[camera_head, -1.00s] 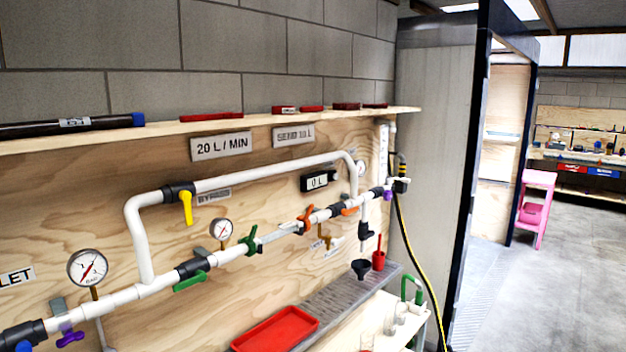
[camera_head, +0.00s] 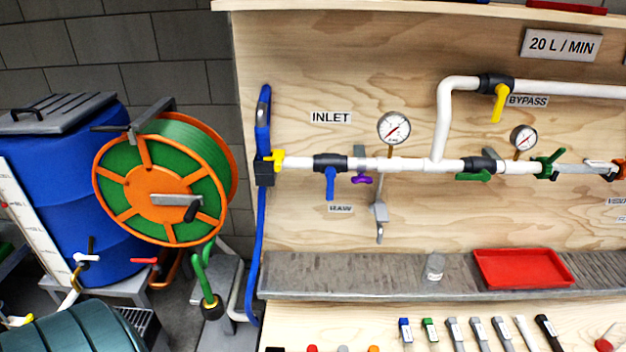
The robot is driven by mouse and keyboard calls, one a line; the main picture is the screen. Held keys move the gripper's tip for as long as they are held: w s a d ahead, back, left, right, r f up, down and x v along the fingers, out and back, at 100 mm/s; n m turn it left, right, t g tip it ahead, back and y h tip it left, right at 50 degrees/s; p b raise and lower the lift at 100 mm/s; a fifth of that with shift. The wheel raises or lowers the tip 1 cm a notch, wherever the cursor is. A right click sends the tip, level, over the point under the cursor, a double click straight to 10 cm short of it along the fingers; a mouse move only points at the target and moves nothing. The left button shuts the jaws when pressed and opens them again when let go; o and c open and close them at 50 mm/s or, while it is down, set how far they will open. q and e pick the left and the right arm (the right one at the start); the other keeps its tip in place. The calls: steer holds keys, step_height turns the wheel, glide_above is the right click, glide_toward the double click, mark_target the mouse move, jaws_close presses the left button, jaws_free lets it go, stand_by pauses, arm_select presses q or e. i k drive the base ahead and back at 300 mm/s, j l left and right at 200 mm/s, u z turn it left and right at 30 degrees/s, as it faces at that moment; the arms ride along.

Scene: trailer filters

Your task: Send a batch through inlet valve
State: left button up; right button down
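The inlet valve (camera_head: 330,162) sits on the white pipe below the INLET label (camera_head: 331,118). Its blue handle (camera_head: 331,184) points down, across the pipe, above the RAW label (camera_head: 340,209). A small purple tap (camera_head: 361,179) hangs just right of it. A pressure gauge (camera_head: 394,128) stands on the pipe further right. The bypass valve (camera_head: 496,83) has a yellow handle (camera_head: 501,103) hanging down. A green handle (camera_head: 473,177) lies along the main pipe. The "20 L / MIN" sign (camera_head: 562,45) is at upper right. Neither gripper is in view.
A blue hose (camera_head: 261,230) joins the pipe's left end. A hose reel (camera_head: 160,190) and blue barrel (camera_head: 60,180) stand at left. A drip shelf (camera_head: 345,275) carries a small clear jar (camera_head: 433,267) and a red tray (camera_head: 524,269). Several tools lie on the bench (camera_head: 330,332) below.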

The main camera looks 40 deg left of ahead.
mark_target(330, 172)
steer(key=u, duration=1.1)
